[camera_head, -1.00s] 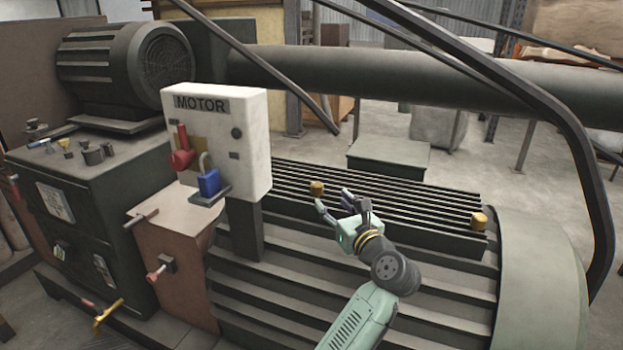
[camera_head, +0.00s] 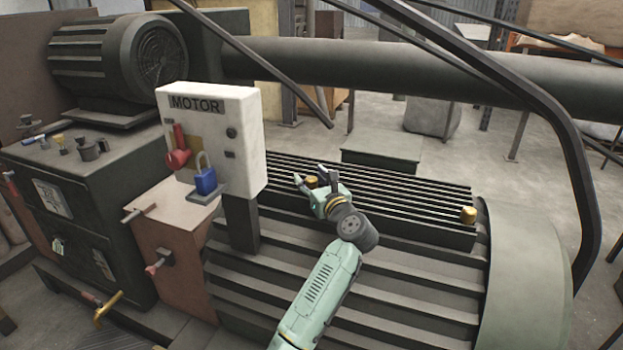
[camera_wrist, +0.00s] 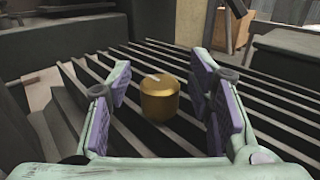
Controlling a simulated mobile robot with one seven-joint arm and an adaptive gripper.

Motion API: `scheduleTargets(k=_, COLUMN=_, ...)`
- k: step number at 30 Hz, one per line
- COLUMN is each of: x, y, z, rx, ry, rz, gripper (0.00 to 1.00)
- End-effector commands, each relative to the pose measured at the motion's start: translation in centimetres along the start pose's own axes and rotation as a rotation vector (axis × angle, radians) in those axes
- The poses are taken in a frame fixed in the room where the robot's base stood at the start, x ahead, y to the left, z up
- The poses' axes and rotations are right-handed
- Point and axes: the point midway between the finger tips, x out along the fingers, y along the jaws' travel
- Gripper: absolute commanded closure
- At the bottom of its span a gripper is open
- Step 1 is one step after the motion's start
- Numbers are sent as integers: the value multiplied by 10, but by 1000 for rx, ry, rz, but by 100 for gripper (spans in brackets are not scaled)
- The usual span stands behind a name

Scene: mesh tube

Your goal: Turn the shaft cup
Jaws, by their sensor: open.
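Two brass shaft cups stand on the ribbed grille of the machine. The left cup (camera_head: 311,182) is right at my gripper (camera_head: 316,182), partly hidden by it in the head view. In the wrist view this brass cup (camera_wrist: 159,98) stands upright, ahead of and between the open purple-padded fingers of my gripper (camera_wrist: 160,92), with a gap on both sides. A pale mark shows on its top. The right cup (camera_head: 468,215) stands at the grille's right end, apart from my gripper.
A white MOTOR box (camera_head: 211,140) with a red handle (camera_head: 177,158) and a blue padlock (camera_head: 205,180) stands to the left of my gripper. A black curved rail (camera_head: 560,130) rises at the right. The grille (camera_head: 400,205) between the cups is clear.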

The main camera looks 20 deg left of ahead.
Motion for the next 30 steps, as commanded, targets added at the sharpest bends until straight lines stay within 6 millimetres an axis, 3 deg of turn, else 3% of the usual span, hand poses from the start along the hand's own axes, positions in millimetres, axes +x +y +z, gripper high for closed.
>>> scheduleTargets(k=2, x=0, y=0, z=0, rx=0, ry=0, rz=0, gripper=53)
scheduleTargets(k=23, x=0, y=0, z=0, rx=0, ry=0, rz=0, gripper=100)
scheduleTargets(k=30, x=0, y=1, z=0, rx=0, ry=0, rz=-14, gripper=100)
